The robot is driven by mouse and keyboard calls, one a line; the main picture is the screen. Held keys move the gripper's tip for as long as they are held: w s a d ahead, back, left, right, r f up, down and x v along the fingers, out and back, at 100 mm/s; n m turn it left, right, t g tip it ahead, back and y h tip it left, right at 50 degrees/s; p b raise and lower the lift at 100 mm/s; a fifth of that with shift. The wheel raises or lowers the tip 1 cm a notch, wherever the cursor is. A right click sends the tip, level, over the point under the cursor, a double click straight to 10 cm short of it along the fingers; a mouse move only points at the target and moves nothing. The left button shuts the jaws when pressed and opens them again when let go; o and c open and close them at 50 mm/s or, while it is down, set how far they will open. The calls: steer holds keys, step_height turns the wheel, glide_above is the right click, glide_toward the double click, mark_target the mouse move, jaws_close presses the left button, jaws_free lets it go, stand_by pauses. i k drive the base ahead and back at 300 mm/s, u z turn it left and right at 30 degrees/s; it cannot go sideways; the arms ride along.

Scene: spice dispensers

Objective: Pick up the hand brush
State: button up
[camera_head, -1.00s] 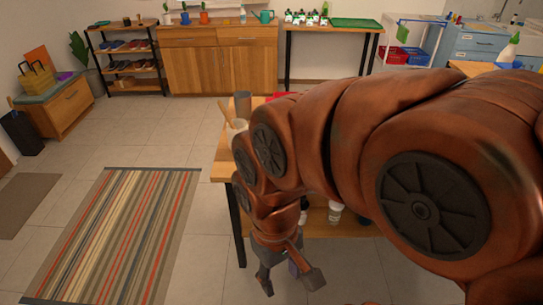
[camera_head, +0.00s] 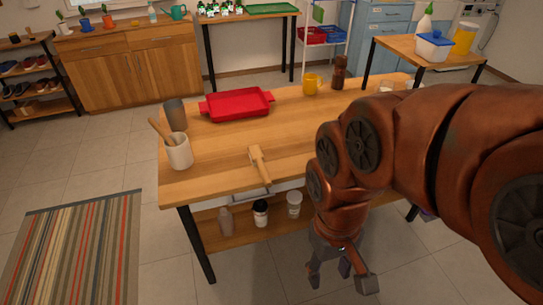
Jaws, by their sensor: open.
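The hand brush (camera_head: 260,163) appears to be the small light wooden tool lying near the front edge of the wooden table. Its handle points toward the front edge, and its bristles are too small to make out. My gripper (camera_head: 341,272) hangs low in front of the table, to the right of the brush and below the tabletop. Its fingers are spread and nothing shows between them. My copper-coloured arm covers the right front part of the table.
On the tabletop (camera_head: 215,160) stand a utensil crock (camera_head: 179,152), a grey cup (camera_head: 175,114), a red tray (camera_head: 237,104), a yellow mug (camera_head: 311,84) and a brown mill (camera_head: 339,72). Bottles (camera_head: 261,212) stand on the lower shelf. Floor to the left holds a striped rug (camera_head: 75,248).

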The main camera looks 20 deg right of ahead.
mark_target(257, 157)
steer(key=k, duration=0.55)
steer(key=u, duration=0.9)
steer(key=i, duration=1.2)
steer(key=z, duration=0.25)
